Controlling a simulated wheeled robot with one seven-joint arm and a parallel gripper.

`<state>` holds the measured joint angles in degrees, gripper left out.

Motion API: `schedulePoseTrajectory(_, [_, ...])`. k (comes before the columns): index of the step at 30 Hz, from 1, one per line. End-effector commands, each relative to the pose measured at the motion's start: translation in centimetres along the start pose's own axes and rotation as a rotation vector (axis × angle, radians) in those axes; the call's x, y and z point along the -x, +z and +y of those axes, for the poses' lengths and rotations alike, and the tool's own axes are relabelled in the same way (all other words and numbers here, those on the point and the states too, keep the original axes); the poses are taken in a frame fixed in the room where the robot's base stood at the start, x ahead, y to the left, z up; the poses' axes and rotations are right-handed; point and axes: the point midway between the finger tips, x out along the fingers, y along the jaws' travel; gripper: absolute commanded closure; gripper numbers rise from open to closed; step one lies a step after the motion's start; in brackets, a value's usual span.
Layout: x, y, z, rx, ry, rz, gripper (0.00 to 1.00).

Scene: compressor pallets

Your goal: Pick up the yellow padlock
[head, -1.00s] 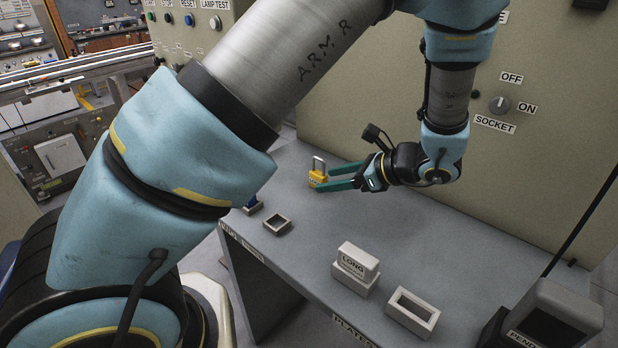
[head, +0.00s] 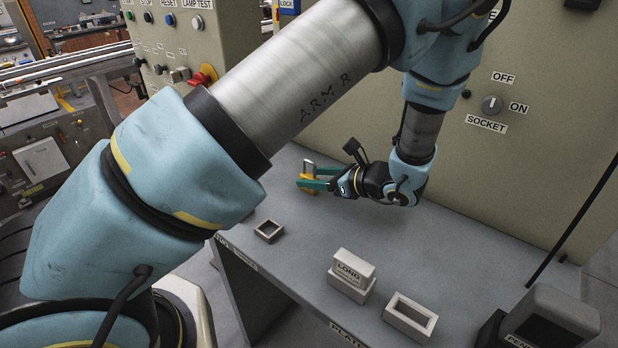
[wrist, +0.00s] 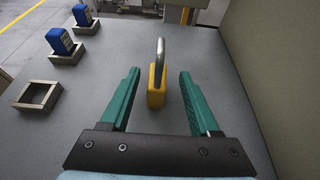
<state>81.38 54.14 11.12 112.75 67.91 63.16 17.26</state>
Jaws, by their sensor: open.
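The yellow padlock (head: 309,187) stands upright on the grey bench, with its silver shackle up. My gripper (wrist: 159,85) is open and empty. In the head view my gripper (head: 314,179) reaches left to the padlock, and one finger hides part of its body.
An empty grey frame (wrist: 39,95) sits left of the padlock, with blue blocks (wrist: 62,41) in holders beyond it. A LONG block (head: 352,270) and an empty holder (head: 410,317) are near the front edge. A beige cabinet wall (wrist: 275,70) rises at right.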

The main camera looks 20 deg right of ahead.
Motion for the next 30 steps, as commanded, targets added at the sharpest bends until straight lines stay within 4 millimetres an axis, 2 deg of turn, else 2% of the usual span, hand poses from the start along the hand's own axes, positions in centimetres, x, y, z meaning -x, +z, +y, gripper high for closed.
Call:
schedulePoseTrajectory(3, [-1.7,0.7,0.4,-0.002,0.006,-0.002,0.38])
schedulePoseTrajectory(9, [-4.1,0.5,0.3,-0.001,0.002,-0.001,0.38])
schedulePoseTrajectory(17, [-4.5,0.3,0.3,0.001,0.001,0.0,0.38])
schedulePoseTrajectory(30, [-4.5,0.3,0.3,0.001,0.001,0.0,0.85])
